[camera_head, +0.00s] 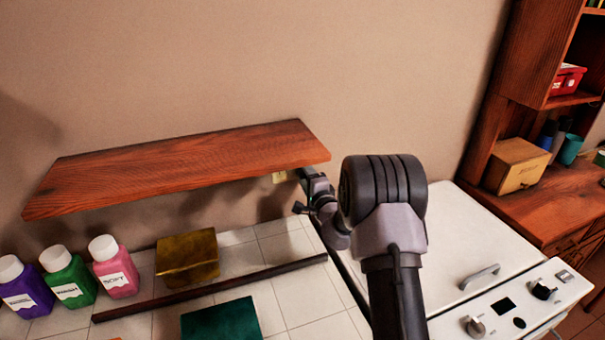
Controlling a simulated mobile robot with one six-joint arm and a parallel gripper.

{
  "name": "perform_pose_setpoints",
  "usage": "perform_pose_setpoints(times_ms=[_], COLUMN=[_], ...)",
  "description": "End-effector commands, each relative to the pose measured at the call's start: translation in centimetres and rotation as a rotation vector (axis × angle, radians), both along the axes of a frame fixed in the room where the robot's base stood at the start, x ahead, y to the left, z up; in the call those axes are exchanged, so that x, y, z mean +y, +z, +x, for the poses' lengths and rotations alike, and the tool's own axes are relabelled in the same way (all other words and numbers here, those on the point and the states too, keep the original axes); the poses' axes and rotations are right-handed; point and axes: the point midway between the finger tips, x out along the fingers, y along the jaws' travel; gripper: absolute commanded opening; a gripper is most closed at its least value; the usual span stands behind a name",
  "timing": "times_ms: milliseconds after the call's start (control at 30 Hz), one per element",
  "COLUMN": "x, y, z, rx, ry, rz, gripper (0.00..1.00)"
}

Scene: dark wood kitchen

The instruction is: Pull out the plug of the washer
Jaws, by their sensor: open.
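The washer (478,243) is the white machine at the right, with a handle on its lid and a control panel in front. A small pale yellow piece (279,177), which looks like a socket or plug, shows on the wall just under the right end of the wooden shelf. I cannot tell plug from socket at this size. My gripper (303,192) is open below the shelf's right end, close to the right of this piece. Whether it touches anything is unclear. My arm hides part of the washer and the wall behind it.
The wooden shelf (180,168) overhangs the tiled counter. Purple (28,293), green (70,281) and pink (115,272) bottles stand at left, near a yellow box (187,259) and a dark green box (222,320). A dark wooden rail (210,287) crosses the tiles.

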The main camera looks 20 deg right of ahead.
Motion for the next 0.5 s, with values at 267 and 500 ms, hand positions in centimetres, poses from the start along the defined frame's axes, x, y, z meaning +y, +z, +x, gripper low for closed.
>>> perform_pose_setpoints(times_ms=[267,500], x=[0.00,0.00], y=[0.00,0.00], z=[0.00,0.00], rx=[0.000,0.000], ry=[0.000,0.000], rz=[0.000,0.000], gripper=[0.12,0.00])
